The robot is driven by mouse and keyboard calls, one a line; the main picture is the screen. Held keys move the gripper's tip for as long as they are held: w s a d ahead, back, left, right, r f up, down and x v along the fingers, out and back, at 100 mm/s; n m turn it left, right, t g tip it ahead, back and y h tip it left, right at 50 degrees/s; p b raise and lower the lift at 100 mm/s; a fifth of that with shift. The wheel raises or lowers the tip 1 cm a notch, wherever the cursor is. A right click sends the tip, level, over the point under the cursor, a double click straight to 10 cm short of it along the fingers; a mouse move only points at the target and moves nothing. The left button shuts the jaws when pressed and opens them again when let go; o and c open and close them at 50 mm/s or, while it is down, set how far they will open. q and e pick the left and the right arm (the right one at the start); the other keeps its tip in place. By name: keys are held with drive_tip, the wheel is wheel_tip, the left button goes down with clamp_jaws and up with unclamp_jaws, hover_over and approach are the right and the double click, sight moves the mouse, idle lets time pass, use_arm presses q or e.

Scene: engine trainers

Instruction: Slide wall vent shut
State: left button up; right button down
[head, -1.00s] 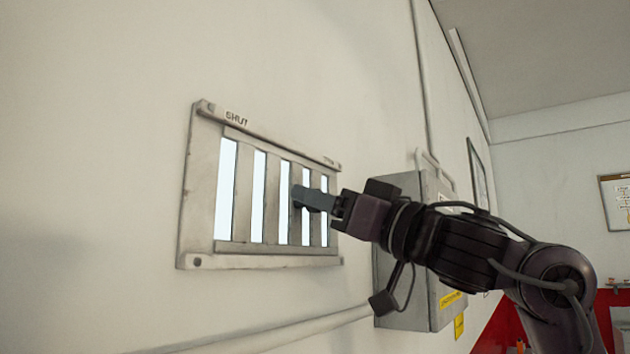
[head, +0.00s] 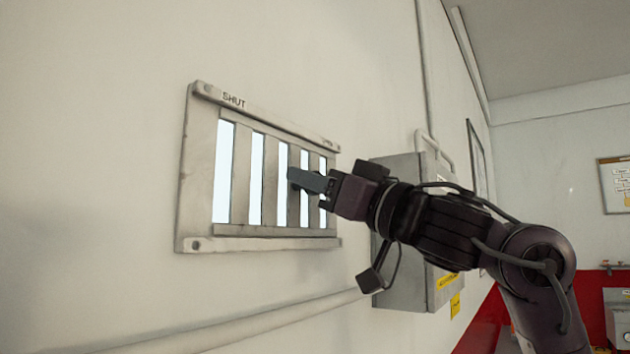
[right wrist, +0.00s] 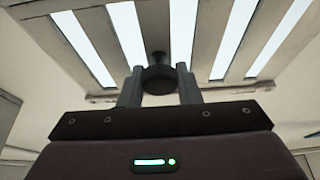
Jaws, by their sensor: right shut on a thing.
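A pale metal wall vent (head: 195,180) with upright slats is on the wall, left of centre in the head view. "SHUT" is marked near its top left corner. Bright light shows through several slots between the slats, so the vent stands open. In the right wrist view the vent (right wrist: 208,40) fills the top. A dark round knob (right wrist: 159,80) stands out from it. My right gripper (head: 298,181) is at the right half of the vent, its fingers on either side of the knob and shut on it. The left gripper is out of view.
A grey wall box (head: 405,285) with yellow labels is right of the vent, behind my right arm. A conduit (head: 270,318) runs along the wall below the vent. The wall left of the vent is bare.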

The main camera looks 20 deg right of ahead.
drive_tip(key=shift+s+a, duration=0.8)
drive_tip(key=shift+a, duration=0.3)
drive_tip(key=c, duration=1.4)
unclamp_jaws()
drive_tip(key=o, duration=0.3)
drive_tip(key=shift+a, duration=0.15)
drive_tip(key=b+v, duration=0.5)
drive_tip(key=v, duration=0.3)
drive_tip(key=shift+a, duration=0.1)
